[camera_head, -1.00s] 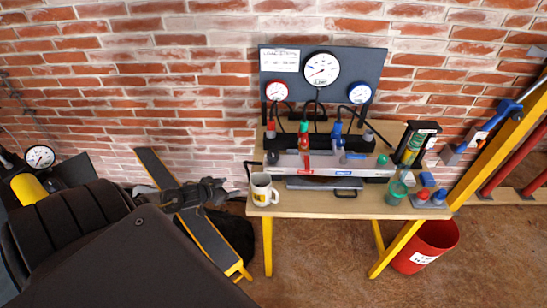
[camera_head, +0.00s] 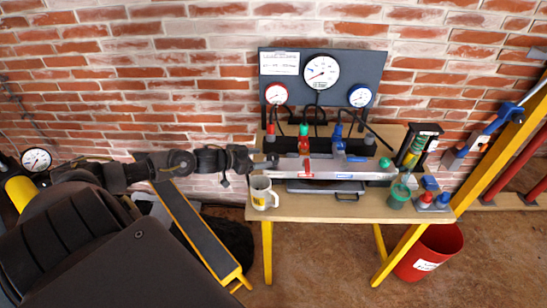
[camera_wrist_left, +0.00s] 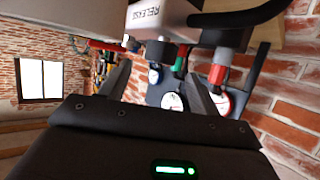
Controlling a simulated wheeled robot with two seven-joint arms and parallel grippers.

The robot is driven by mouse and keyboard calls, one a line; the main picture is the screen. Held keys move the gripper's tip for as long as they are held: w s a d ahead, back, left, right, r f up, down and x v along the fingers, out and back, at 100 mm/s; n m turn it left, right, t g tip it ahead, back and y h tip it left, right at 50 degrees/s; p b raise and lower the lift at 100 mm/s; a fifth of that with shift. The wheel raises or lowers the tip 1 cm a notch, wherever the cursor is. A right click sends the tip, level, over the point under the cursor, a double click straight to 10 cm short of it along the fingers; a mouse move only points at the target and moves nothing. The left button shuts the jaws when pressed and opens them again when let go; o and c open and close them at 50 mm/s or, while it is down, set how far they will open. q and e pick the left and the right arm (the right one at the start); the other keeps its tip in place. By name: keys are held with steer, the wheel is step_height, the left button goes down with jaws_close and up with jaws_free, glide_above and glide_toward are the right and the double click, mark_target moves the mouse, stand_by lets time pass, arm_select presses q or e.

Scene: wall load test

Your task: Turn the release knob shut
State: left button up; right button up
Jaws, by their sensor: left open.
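The silver manifold (camera_head: 330,171) lies on the bench, with red and blue lever handles on top. Its end labelled RELEASE (camera_wrist_left: 146,14) shows at the top of the left wrist view. A dark round knob (camera_wrist_left: 160,50) sits just below that label, between and beyond my fingertips, and I cannot tell whether they touch it. My left gripper (camera_head: 268,161) reaches in from the left to the manifold's left end and largely hides the knob in the head view. In the left wrist view its two fingers (camera_wrist_left: 160,80) stand apart, with nothing held. My right gripper is not in view.
A white mug (camera_head: 262,193) stands close below my left gripper on the wooden bench (camera_head: 300,209). A gauge panel (camera_head: 347,72) rises behind the manifold. A green bottle (camera_head: 397,196) and small fittings stand at the right. A red bucket (camera_head: 428,250) is on the floor.

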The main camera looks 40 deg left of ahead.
mark_target(271, 157)
arm_select(q)
steer(key=x, duration=0.6)
steer(key=shift+w+d+p, duration=0.15)
steer(key=shift+w+p, duration=0.1)
steer(key=shift+p, duration=0.05)
steer(key=shift+c, duration=0.2)
steer(key=c, duration=0.9)
steer(key=shift+f+m+h+b, duration=0.1)
steer(key=shift+m+h+b, duration=0.6)
steer(key=shift+h, duration=0.1)
steer(key=o, duration=0.9)
steer(key=shift+o, duration=0.2)
steer(key=shift+g, duration=0.3)
steer(key=v, duration=1.1)
